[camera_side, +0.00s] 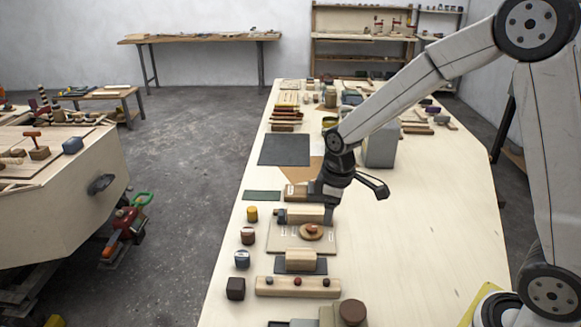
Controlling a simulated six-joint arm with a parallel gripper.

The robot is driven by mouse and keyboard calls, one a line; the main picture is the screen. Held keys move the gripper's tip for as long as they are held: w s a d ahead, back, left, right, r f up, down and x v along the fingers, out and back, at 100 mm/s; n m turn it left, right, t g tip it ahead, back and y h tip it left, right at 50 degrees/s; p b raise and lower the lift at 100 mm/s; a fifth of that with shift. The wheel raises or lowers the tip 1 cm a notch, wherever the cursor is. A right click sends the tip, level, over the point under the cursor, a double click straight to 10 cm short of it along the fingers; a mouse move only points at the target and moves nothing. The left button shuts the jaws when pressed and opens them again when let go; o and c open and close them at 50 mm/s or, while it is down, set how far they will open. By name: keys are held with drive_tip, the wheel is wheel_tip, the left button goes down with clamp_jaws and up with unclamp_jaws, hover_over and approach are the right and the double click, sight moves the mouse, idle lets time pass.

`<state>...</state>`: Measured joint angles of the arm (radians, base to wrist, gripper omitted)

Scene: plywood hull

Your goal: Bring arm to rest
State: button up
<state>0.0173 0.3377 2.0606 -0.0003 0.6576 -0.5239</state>
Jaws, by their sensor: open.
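My arm reaches in from the right over the long pale workbench (400,250). My gripper (308,208) is low over the middle of the bench, open, with its fingertips small and hard to make out. A pale wooden block (304,215) with a dark end lies right at the gripper; I cannot tell whether they touch. Just in front is a flat wooden board (287,241) with a round wooden disc (311,232) on it.
Small jars stand along the left edge, with a dark cube (235,288) nearer. A wooden bar with knobs (298,287) and a brown-topped cylinder (352,312) are in front. A grey box (380,148) stands behind the forearm. The bench's right side is mostly clear.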

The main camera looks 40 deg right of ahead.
drive_tip(key=s+m+t, duration=0.1)
drive_tip(key=s+m, duration=0.4)
drive_tip(key=s, duration=0.7)
drive_tip(key=shift+a+f+m+t, duration=0.3)
drive_tip(key=shift+a+f+m, duration=0.05)
drive_tip(key=shift+m, duration=0.05)
drive_tip(key=shift+w, duration=0.1)
